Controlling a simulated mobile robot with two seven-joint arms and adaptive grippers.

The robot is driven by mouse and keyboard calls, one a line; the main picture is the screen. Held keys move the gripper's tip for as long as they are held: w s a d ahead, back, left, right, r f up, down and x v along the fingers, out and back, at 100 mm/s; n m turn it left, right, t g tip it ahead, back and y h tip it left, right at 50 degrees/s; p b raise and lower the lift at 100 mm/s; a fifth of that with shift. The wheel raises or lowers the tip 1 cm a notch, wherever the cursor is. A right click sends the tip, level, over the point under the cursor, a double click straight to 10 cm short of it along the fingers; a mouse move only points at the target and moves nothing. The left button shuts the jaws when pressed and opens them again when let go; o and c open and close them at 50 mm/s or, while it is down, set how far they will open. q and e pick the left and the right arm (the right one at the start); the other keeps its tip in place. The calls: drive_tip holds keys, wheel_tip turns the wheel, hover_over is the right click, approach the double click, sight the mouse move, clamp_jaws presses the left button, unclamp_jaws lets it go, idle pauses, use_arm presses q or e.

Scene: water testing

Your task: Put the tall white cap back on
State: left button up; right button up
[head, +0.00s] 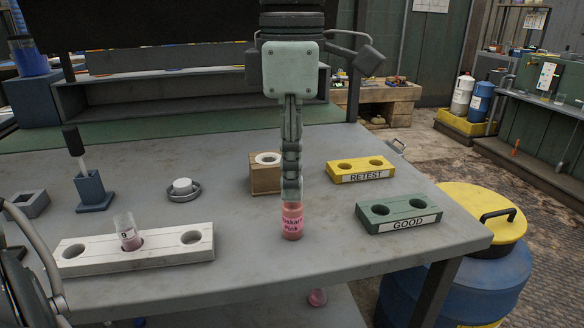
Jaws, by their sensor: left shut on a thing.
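My left gripper (291,192) points straight down at the middle of the table. Its fingers are shut at the upper end of a pink bottle (292,224), labelled with a word ending in "Pink". The near finger hides the bottle's top, so whether a cap is there does not show. The bottle looks upright at the table surface; whether it touches cannot be told. A white cap (182,185) sits in a small round grey dish (184,196) to the left. An open clear vial (126,230) marked "9", with pinkish contents, stands slightly tilted in the white rack (80,262). My right gripper is out of view.
A wooden block (263,181) with a white-ringed hole stands behind the gripper. The yellow RETEST rack (361,175) and green GOOD rack (398,219) are empty at the right. A blue stand (94,195) holds a black-handled tool. The table's front middle is clear.

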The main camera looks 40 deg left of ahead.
use_arm(q)
drive_tip(key=shift+f+b, duration=0.45)
drive_tip(key=shift+f, duration=0.2)
drive_tip(key=o, duration=0.7)
drive_tip(key=shift+o, duration=0.2)
drive_tip(key=shift+r, duration=0.15)
drive_tip(key=shift+r+p, duration=1.95)
drive_tip(key=shift+r, duration=0.5)
